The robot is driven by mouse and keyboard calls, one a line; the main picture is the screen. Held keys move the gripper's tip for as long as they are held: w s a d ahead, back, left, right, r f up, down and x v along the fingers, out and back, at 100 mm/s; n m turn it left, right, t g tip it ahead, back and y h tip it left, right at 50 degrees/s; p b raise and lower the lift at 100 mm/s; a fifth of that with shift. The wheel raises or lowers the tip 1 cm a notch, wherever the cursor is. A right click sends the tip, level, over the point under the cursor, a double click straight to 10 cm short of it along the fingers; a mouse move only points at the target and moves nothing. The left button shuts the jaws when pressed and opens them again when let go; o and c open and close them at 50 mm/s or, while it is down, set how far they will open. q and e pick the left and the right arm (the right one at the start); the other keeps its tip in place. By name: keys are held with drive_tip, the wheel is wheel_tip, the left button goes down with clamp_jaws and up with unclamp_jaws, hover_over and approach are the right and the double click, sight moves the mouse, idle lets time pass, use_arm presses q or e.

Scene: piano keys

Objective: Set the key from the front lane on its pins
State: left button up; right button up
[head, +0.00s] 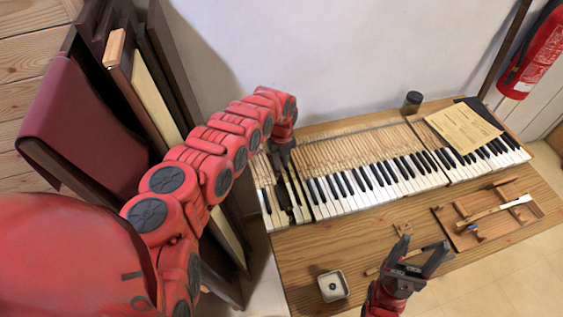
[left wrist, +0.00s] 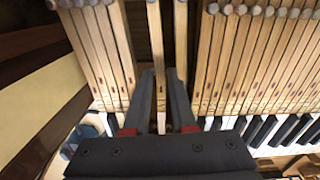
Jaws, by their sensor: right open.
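The piano keyboard (head: 375,185) lies on the wooden bench, with a dark gap among the keys near its left end. My left gripper (head: 283,147) is over this gap. In the left wrist view, the left gripper (left wrist: 160,78) has its fingers close against both sides of a pale wooden key (left wrist: 155,40), lined up lengthwise with the gap. Whether the key sits on its pins is hidden. Another single key (left wrist: 181,40) lies just right of it. My right gripper (head: 421,247) is open above the bench front, with a thin stick-like tool (head: 373,271) beneath or behind it.
A wooden tray (head: 462,243) with a white-tipped piece (head: 519,200) lies at the bench's right. A small square dish (head: 333,286) is at the front. A dark jar (head: 412,101) and paper sheet (head: 462,127) are at the back. Panels (head: 150,85) stand left of the bench.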

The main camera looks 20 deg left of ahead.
use_arm(q)
drive_tip(key=shift+r+p, duration=0.8)
drive_tip(key=shift+r, duration=0.4)
drive_tip(key=o, duration=0.6)
drive_tip(key=shift+f, duration=0.1)
drive_tip(key=shift+c, duration=0.2)
drive_tip(key=shift+r+p, duration=1.7)
drive_tip(key=shift+r, duration=0.85)
